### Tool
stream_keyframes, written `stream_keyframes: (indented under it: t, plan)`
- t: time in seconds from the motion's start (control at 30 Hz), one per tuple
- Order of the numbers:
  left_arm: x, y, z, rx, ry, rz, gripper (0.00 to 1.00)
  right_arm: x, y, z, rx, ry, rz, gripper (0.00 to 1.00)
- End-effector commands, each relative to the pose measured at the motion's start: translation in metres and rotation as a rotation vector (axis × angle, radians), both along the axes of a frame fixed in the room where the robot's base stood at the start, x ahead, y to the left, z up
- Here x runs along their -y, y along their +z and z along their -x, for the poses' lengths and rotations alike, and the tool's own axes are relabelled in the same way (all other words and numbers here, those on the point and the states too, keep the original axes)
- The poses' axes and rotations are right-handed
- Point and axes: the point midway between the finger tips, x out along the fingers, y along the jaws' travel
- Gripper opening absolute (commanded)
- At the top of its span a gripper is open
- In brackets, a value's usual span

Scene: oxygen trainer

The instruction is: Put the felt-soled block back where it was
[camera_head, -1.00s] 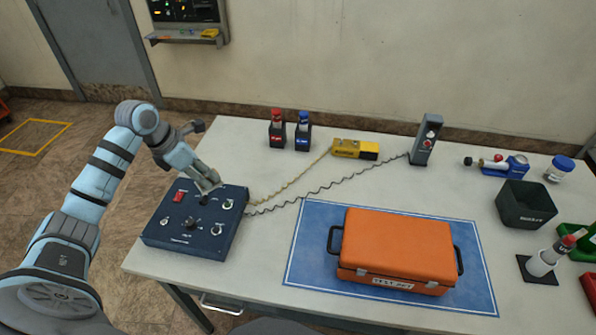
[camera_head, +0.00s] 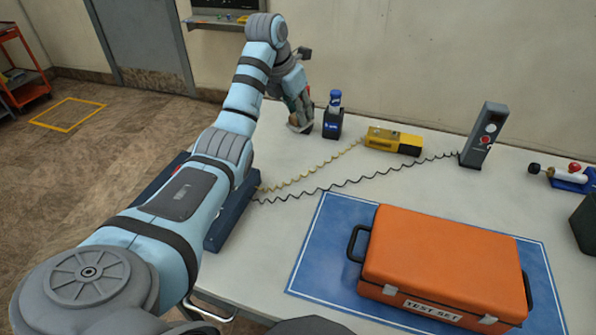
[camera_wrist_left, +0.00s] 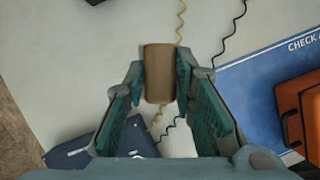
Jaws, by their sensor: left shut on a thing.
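My left gripper (camera_head: 298,124) reaches to the back of the table, just left of the blue-capped bottle in its dark holder (camera_head: 333,122). In the left wrist view, my left gripper's teal-lined fingers (camera_wrist_left: 160,90) are shut on a brown block (camera_wrist_left: 158,72), which looks like the felt-soled block. Its underside and any felt are not clearly shown. In the head view the block is mostly hidden by the fingers, and I cannot tell whether it touches the table. The red-capped bottle's spot is behind the gripper. My right gripper is out of view.
The dark blue control box (camera_head: 232,215) is largely covered by my left arm. A yellow device (camera_head: 393,140) and a grey upright unit (camera_head: 484,135) have coiled cords crossing the table. The orange case (camera_head: 445,255) sits on the blue mat (camera_head: 325,240).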

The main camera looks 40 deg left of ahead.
Motion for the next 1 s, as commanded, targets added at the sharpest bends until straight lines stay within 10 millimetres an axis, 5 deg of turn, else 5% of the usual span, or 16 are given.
stream_keyframes:
  t: [0.1, 0.3, 0.6, 0.93, 0.97, 1.0]
  plan:
    - [-0.001, -0.053, 0.002, -0.006, 0.0, -0.001, 0.0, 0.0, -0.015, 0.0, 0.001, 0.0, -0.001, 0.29]
    - [-0.002, -0.105, 0.002, -0.001, 0.001, -0.001, 0.0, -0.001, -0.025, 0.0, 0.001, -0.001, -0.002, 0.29]
    - [-0.003, -0.152, 0.002, 0.0, 0.003, -0.001, 0.0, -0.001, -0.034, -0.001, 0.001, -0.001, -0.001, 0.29]
    - [-0.003, -0.155, 0.002, 0.001, 0.002, -0.001, 0.0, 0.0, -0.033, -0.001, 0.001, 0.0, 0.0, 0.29]
    - [-0.003, -0.155, 0.002, 0.001, 0.002, -0.001, 0.29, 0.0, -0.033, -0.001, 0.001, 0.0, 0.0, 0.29]
    - [-0.003, -0.155, 0.002, 0.001, 0.002, -0.001, 0.35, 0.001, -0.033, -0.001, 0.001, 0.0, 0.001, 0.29]
